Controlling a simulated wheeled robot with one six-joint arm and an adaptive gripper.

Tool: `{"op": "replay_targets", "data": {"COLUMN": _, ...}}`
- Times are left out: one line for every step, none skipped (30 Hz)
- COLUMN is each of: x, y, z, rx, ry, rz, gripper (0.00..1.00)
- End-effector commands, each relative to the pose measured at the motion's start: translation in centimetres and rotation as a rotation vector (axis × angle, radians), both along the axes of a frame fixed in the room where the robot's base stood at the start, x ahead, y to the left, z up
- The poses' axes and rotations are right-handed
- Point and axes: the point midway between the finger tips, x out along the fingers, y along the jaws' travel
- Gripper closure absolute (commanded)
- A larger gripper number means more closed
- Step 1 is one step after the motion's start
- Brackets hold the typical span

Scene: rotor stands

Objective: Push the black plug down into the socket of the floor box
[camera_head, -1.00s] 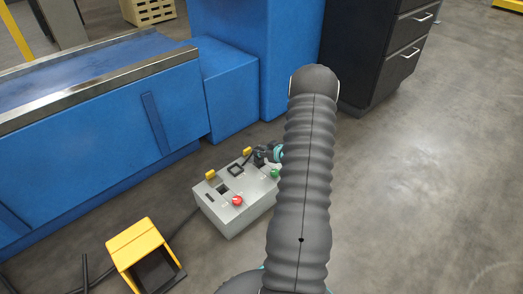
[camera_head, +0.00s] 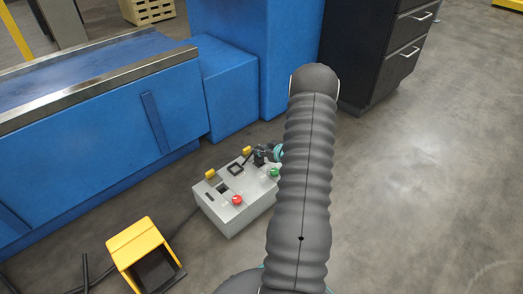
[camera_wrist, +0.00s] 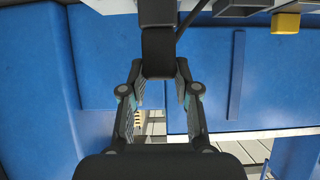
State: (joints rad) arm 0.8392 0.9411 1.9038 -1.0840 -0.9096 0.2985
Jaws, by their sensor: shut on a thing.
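The floor box (camera_head: 229,219) is light grey and stands on the floor left of my arm in the head view. Its top has a dark square frame (camera_head: 236,169), a dark opening (camera_head: 222,188), a red button (camera_head: 237,200) and a green button (camera_head: 274,173). My gripper (camera_wrist: 160,72) is shut on the black plug (camera_wrist: 158,45) in the wrist view. In the head view the plug (camera_head: 260,154) is over the box's far right part, and my arm partly hides the gripper. I cannot tell whether the plug touches the box.
Two yellow covers (camera_head: 210,174) sit on the box's back edge. A yellow pedal housing (camera_head: 135,243) and a black cable lie at the lower left. A blue machine (camera_head: 165,115) stands behind the box, and a black drawer cabinet (camera_head: 375,55) behind my arm. Floor on the right is clear.

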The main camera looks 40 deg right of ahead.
Motion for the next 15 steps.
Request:
{"op": "replay_targets", "data": {"x": 0.02, "y": -0.01, "z": 0.04, "rx": 0.000, "ry": -0.001, "rz": 0.000, "gripper": 1.00}}
{"op": "replay_targets", "data": {"x": 0.02, "y": -0.01, "z": 0.04, "rx": 0.000, "ry": -0.001, "rz": 0.000, "gripper": 1.00}}
{"op": "replay_targets", "data": {"x": 0.02, "y": -0.02, "z": 0.04, "rx": 0.000, "ry": -0.001, "rz": 0.000, "gripper": 1.00}}
{"op": "replay_targets", "data": {"x": 0.02, "y": -0.02, "z": 0.04, "rx": 0.000, "ry": -0.001, "rz": 0.000, "gripper": 1.00}}
{"op": "replay_targets", "data": {"x": 0.02, "y": -0.02, "z": 0.01, "rx": 0.000, "ry": -0.001, "rz": 0.000, "gripper": 1.00}}
{"op": "replay_targets", "data": {"x": 0.01, "y": -0.01, "z": -0.02, "rx": 0.000, "ry": -0.001, "rz": 0.000, "gripper": 1.00}}
{"op": "replay_targets", "data": {"x": 0.01, "y": -0.02, "z": -0.06, "rx": 0.000, "ry": -0.001, "rz": 0.000, "gripper": 1.00}}
{"op": "replay_targets", "data": {"x": 0.02, "y": -0.02, "z": -0.11, "rx": 0.000, "ry": -0.001, "rz": 0.000, "gripper": 1.00}}
{"op": "replay_targets", "data": {"x": 0.01, "y": -0.02, "z": -0.19, "rx": 0.000, "ry": -0.001, "rz": 0.000, "gripper": 1.00}}
{"op": "replay_targets", "data": {"x": 0.02, "y": -0.02, "z": -0.26, "rx": 0.000, "ry": -0.001, "rz": 0.000, "gripper": 1.00}}
{"op": "replay_targets", "data": {"x": 0.02, "y": -0.02, "z": -0.33, "rx": 0.000, "ry": -0.001, "rz": 0.000, "gripper": 1.00}}
{"op": "replay_targets", "data": {"x": 0.02, "y": -0.02, "z": -0.43, "rx": 0.000, "ry": -0.001, "rz": 0.000, "gripper": 1.00}}
{"op": "replay_targets", "data": {"x": 0.02, "y": -0.02, "z": -0.51, "rx": 0.000, "ry": -0.001, "rz": 0.000, "gripper": 1.00}}
{"op": "replay_targets", "data": {"x": 0.03, "y": -0.02, "z": -0.58, "rx": 0.000, "ry": -0.001, "rz": 0.000, "gripper": 1.00}}
{"op": "replay_targets", "data": {"x": 0.03, "y": -0.03, "z": -0.68, "rx": 0.000, "ry": -0.001, "rz": 0.000, "gripper": 1.00}}
